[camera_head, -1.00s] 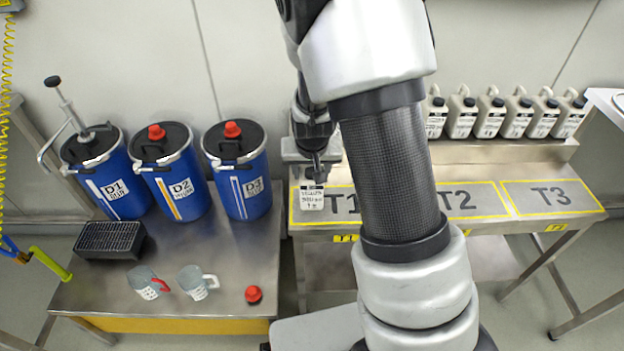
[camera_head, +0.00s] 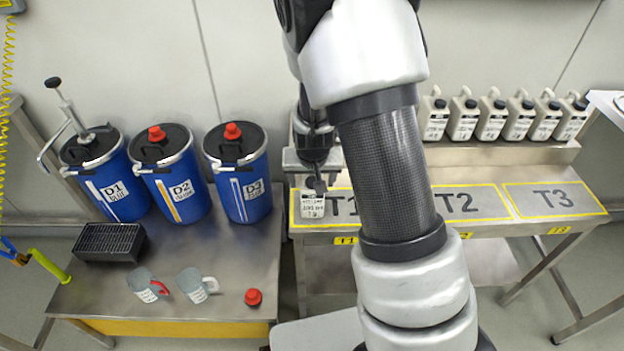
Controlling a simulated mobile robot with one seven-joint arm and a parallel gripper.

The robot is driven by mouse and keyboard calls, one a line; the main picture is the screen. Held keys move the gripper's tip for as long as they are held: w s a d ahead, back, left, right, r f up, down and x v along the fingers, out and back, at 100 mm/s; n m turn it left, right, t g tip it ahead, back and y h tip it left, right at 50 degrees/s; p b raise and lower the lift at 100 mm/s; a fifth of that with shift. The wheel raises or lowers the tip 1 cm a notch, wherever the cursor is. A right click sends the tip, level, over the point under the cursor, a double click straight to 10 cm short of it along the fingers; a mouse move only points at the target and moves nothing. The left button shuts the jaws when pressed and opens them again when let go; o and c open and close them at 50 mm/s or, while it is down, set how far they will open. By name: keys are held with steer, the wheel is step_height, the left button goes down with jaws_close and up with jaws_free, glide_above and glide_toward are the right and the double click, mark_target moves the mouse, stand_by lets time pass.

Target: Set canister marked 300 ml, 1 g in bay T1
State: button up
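A small white canister (camera_head: 312,207) with a printed label stands upright at the left end of bay T1 (camera_head: 292,220), inside or right at its yellow outline; the print is too small to read surely. My gripper (camera_head: 315,186) is directly above it, at its dark cap and handle. The fingers are small and partly merged with the cap, so I cannot tell whether they grip it. My arm hides much of bay T1. Similar canisters (camera_head: 462,118) stand in a row on the rear shelf, their labels unreadable.
Bays T2 (camera_head: 470,213) and T3 (camera_head: 553,210) are empty. On the left table (camera_head: 215,285) stand blue drums D1 (camera_head: 118,190), D2 (camera_head: 180,188) and D3 (camera_head: 245,190), two jugs (camera_head: 192,284), a red cap (camera_head: 253,297) and a black grated tray (camera_head: 108,242).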

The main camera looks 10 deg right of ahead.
steer(key=s+r+y+p, duration=0.1)
steer(key=s+r, duration=0.4)
steer(key=r, duration=0.4)
steer(key=s+a+r+n+p, duration=0.1)
steer(key=s+r, duration=0.4)
steer(key=r, duration=0.3)
steer(key=s+r+y+p, duration=0.1)
steer(key=s+r+p, duration=0.1)
steer(key=s+r, duration=0.5)
steer(key=s+d+r+n+t+h, duration=0.1)
steer(key=s+r, duration=0.6)
steer(key=s, duration=0.1)
steer(key=shift+r, duration=0.15)
